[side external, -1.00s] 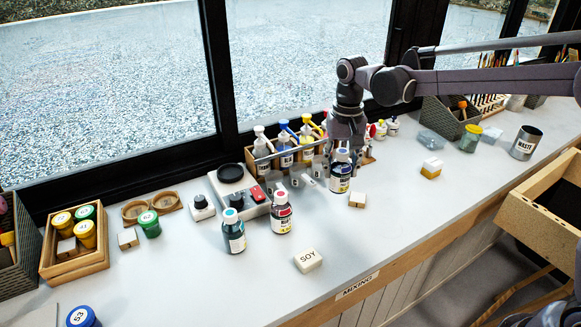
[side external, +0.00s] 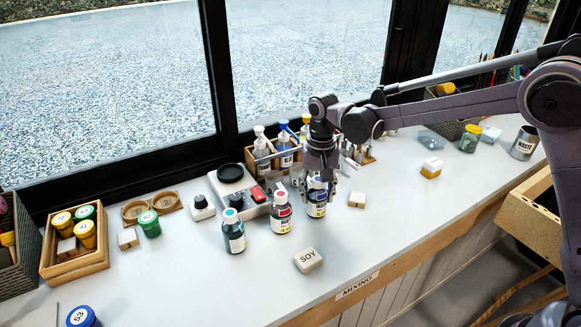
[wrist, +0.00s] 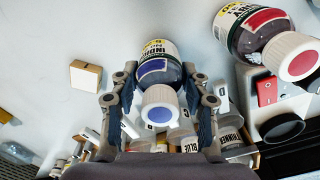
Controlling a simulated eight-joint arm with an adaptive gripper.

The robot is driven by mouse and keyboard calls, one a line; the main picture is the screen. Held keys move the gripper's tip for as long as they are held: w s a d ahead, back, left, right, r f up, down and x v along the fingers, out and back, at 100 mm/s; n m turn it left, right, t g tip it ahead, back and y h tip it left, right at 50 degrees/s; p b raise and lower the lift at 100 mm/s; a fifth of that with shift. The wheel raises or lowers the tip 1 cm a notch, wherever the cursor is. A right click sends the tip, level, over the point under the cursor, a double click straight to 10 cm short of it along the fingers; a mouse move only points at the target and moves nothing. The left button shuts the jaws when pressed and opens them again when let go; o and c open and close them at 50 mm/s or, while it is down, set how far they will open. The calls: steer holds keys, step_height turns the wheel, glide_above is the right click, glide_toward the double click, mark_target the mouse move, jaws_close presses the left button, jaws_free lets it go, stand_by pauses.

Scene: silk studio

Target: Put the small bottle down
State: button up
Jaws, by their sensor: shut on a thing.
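The small bottle (side external: 317,204) has a dark body, a white label and a white cap with a blue-violet top. My gripper (side external: 318,188) is shut on it from above, and the bottle is upright. In the wrist view the bottle (wrist: 157,68) sits between the two fingers of my gripper (wrist: 160,92). In the side view it is just right of a red-topped bottle (side external: 281,220). I cannot tell whether its base touches the counter.
A teal bottle (side external: 233,237) stands left of the red-topped one. A SOY block (side external: 308,259) lies in front and a small wood-sided block (side external: 357,200) lies to the right.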

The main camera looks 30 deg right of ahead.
steer(key=shift+f, duration=0.15)
steer(key=o, duration=1.2)
